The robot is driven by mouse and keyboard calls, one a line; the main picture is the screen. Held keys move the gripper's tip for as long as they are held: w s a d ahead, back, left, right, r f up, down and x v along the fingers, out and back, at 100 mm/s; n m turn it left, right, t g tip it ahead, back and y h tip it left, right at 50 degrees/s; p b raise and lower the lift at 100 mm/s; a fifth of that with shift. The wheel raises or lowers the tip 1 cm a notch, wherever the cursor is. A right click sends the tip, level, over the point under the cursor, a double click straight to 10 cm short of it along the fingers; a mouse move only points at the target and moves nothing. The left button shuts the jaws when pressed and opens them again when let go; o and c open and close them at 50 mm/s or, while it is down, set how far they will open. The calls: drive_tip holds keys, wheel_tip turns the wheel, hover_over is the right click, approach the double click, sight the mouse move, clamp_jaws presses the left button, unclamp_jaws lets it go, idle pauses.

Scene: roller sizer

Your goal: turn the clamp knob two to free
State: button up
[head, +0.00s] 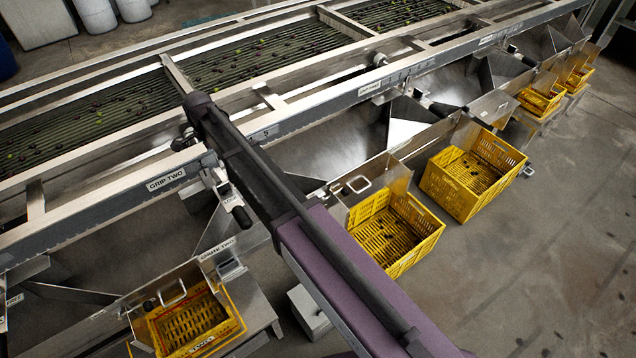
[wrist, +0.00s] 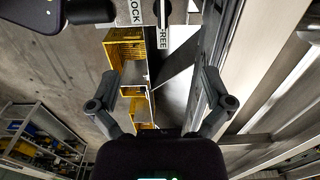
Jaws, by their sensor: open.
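The GRIP TWO plate (head: 165,180) is on the front rail of the sizer in the head view. Just right of it is a metal clamp bracket with a small LOCK label (head: 229,199) and a dark knob (head: 242,217). In the wrist view, LOCK (wrist: 135,11) and FREE (wrist: 163,37) labels show at the top edge, with a dark piece, apparently the knob (wrist: 162,13), beside them. Its setting is unclear. My gripper (wrist: 157,103) is open and empty, its fingers wide apart, with the labels beyond them. My arm hides it in the head view.
A yellow crate (head: 240,318) under the chute labelled two stands at lower left. More yellow crates (head: 436,226) stand along the front. The long front rail (head: 330,108) runs beside my arm. Open floor (head: 560,230) lies to the right.

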drive_tip(key=s+d+f+n+b, duration=0.2)
drive_tip(key=d, duration=0.8)
drive_tip(key=s+d+f+n+b, duration=0.2)
drive_tip(key=s+d+f+b, duration=0.1)
drive_tip(key=d, duration=0.7)
drive_tip(key=s+d+f+n+b, duration=0.2)
drive_tip(key=d+n, duration=0.1)
drive_tip(key=d, duration=0.7)
drive_tip(key=shift+s+d+f, duration=0.2)
drive_tip(key=shift+s+f, duration=0.1)
drive_tip(key=shift+f, duration=0.1)
drive_tip(key=s+d+n, duration=0.4)
drive_tip(key=s+d, duration=0.5)
drive_tip(key=d, duration=0.3)
